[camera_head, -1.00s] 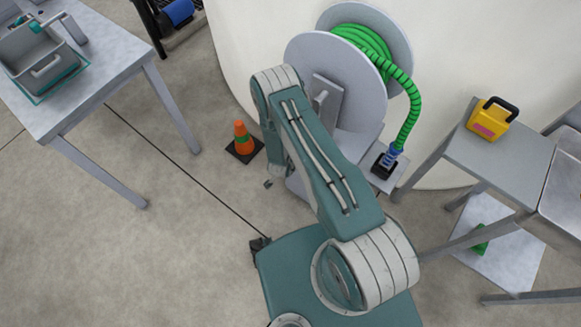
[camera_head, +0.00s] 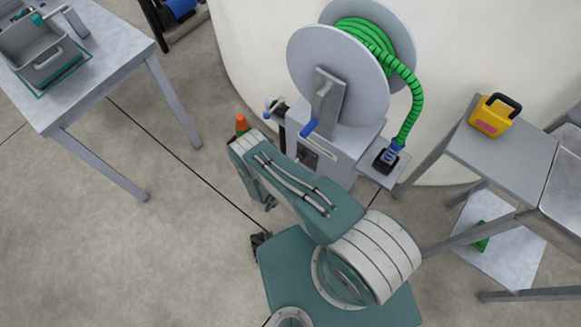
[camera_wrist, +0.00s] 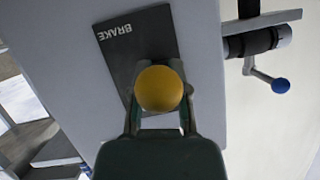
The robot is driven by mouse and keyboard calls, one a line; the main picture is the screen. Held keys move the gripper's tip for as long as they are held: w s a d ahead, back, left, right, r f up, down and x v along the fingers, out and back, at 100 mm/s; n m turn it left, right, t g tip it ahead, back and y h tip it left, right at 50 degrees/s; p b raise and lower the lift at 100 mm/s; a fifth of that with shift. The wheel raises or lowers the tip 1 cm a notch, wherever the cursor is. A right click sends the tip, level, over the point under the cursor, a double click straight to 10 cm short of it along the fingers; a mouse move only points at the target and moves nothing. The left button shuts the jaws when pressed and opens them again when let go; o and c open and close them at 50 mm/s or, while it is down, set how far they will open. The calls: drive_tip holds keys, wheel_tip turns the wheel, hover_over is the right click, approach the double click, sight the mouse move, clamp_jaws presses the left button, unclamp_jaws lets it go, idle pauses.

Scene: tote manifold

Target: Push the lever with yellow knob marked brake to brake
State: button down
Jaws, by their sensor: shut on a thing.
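In the wrist view the yellow knob (camera_wrist: 159,88) sits between the two fingers of my gripper (camera_wrist: 160,92), which is shut on it. Behind the knob is a dark plate (camera_wrist: 128,42) marked BRAKE, its lettering upside down in this view. The lever's shaft is hidden behind the knob. The plate is on the grey housing (camera_wrist: 200,50) of the hose reel. In the head view my arm covers the knob and the gripper.
The reel (camera_head: 335,90) holds a green hose (camera_head: 408,105). A blue-ended crank handle (camera_head: 311,127) is close to my arm. In the wrist view a blue-knobbed valve handle (camera_wrist: 280,85) stands right of the housing.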

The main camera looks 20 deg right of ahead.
drive_tip(key=shift+s+f+t+h, duration=0.15)
drive_tip(key=shift+f+t+h, duration=0.35)
drive_tip(key=shift+f+t, duration=0.25)
drive_tip(key=c, duration=0.6)
unclamp_jaws()
drive_tip(key=shift+c, duration=0.2)
drive_tip(key=shift+a, duration=0.2)
drive_tip(key=v, duration=1.2)
drive_tip(key=shift+a+f, duration=0.1)
